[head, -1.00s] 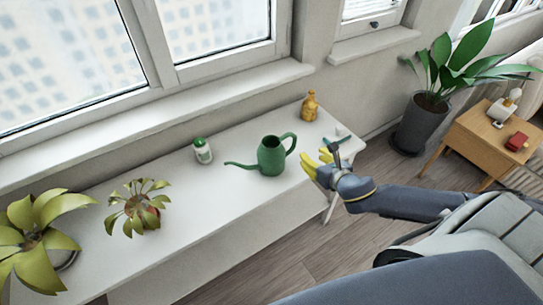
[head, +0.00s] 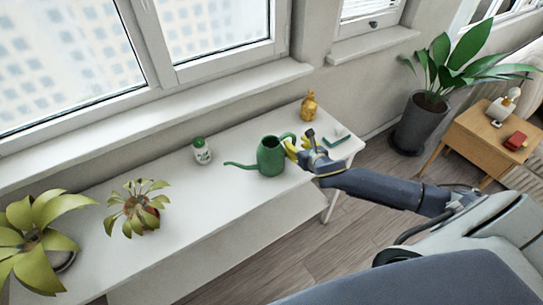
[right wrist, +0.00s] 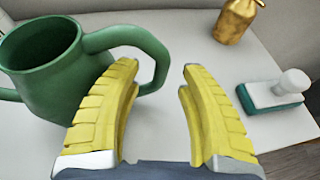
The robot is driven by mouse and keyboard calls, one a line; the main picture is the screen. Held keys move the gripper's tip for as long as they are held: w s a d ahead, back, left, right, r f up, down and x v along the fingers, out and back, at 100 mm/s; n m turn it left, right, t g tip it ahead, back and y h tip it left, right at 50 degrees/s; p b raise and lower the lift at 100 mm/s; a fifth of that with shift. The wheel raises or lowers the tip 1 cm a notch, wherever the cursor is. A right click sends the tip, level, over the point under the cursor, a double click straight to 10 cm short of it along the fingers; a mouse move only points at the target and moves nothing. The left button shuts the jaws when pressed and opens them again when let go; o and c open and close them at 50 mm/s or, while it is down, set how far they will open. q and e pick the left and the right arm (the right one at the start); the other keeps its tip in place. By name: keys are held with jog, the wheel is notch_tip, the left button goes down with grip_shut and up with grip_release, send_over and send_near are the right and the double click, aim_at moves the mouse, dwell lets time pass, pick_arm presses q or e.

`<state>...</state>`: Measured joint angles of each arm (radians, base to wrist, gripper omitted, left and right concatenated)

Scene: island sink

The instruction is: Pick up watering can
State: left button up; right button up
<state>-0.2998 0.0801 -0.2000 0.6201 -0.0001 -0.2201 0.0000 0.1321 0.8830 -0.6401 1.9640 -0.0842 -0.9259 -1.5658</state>
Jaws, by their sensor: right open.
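The green watering can (head: 271,157) stands upright on the white bench (head: 190,212), its spout to the left and its handle to the right. My right gripper (head: 292,146) is at the handle side of the can. In the right wrist view the can (right wrist: 45,75) fills the left side, and its handle curves down behind the left yellow finger. My right gripper (right wrist: 160,95) is open there, with nothing clearly between its fingers. Whether the left finger touches the handle cannot be told. My left gripper is not in view.
A yellow bottle (head: 309,106) stands behind, and a brush with a teal base (right wrist: 272,93) lies to the right. A white bottle with a green cap (head: 202,151) and potted plants (head: 138,207) are to the left. Bare bench top lies between them.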

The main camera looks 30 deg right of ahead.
jog(key=shift+x, duration=1.3)
grip_shut()
